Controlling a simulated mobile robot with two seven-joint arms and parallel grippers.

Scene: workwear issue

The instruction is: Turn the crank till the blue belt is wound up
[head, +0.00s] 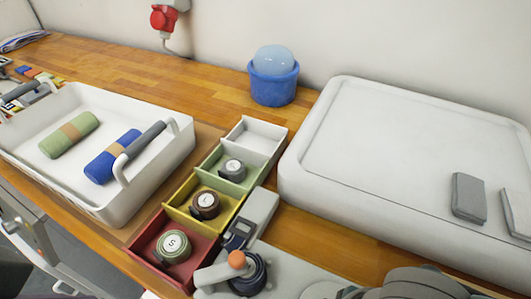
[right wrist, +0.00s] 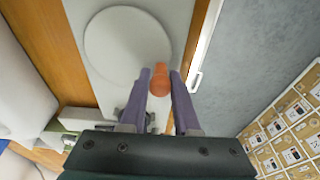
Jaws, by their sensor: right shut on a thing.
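In the right wrist view, my right gripper (right wrist: 161,74) is shut on an orange crank handle (right wrist: 160,82), with a purple-grey finger on each side. A pale round disc (right wrist: 128,45) lies beyond the handle on a light grey plate. In the head view, a dark blue belt coil (head: 260,276) sits at the bottom edge beside an orange knob (head: 237,259) on a grey arm; no fingers show on that knob. I cannot tell how much belt is loose. My right arm shows at the lower right, its fingers out of that view. My left gripper is not in view.
A partitioned box (head: 150,235) holds several rolled belts behind the winder. A white tray (head: 150,185) with green and blue rolls stands left. A blue pot (head: 273,88) is at the back, and a large white case (head: 400,130) fills the right.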

